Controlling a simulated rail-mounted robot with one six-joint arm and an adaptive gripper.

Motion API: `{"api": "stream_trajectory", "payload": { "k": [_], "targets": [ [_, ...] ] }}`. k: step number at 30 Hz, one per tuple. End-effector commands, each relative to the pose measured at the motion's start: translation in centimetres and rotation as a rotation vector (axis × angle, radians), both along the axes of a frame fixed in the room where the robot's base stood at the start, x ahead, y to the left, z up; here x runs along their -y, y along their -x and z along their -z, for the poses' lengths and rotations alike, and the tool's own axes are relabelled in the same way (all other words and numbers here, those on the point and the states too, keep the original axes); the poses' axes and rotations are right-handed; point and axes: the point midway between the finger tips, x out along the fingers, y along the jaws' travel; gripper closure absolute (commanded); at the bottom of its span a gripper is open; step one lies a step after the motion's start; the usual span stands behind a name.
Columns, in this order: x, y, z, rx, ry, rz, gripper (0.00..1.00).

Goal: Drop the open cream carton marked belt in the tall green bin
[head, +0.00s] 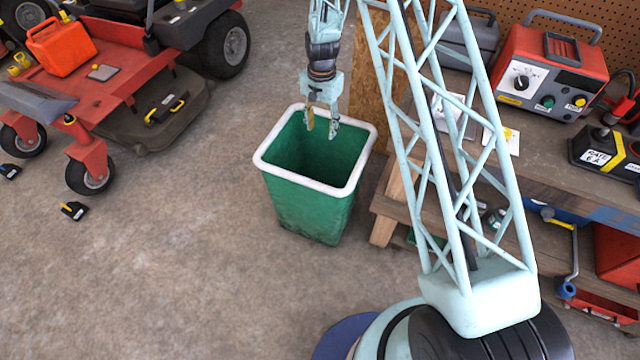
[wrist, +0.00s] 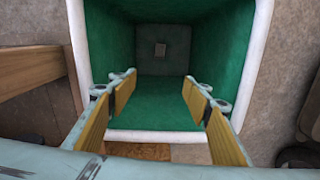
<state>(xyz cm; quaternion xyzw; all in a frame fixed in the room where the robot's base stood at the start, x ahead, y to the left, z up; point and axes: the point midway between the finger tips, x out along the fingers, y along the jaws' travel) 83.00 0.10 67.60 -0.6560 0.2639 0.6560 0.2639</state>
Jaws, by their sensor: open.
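The tall green bin (head: 312,208) with a white rim stands upright on the floor beside the bench. My gripper (head: 321,124) is open, pointing down over the bin's mouth, with nothing between its fingers. In the wrist view the open fingers (wrist: 159,88) frame the inside of the green bin (wrist: 150,136). I make out no cream carton elsewhere.
A wooden bench (head: 560,170) to the right holds a red charger-like box (head: 548,75) and a black and yellow box (head: 607,155). A red mower (head: 110,85) with an orange can (head: 60,47) stands at the left. The concrete floor (head: 160,270) in front is mostly clear.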

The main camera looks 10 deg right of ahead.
Motion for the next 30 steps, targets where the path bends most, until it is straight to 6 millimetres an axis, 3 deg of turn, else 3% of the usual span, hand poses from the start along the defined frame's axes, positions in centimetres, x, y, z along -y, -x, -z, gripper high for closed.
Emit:
{"api": "stream_trajectory", "payload": {
  "k": [18, 30],
  "targets": [
    [0.0, 0.0, -7.4, 0.000, 0.000, 0.000, 0.55],
    [0.0, 0.0, -9.6, 0.000, 0.000, 0.000, 0.55]
  ]
}}
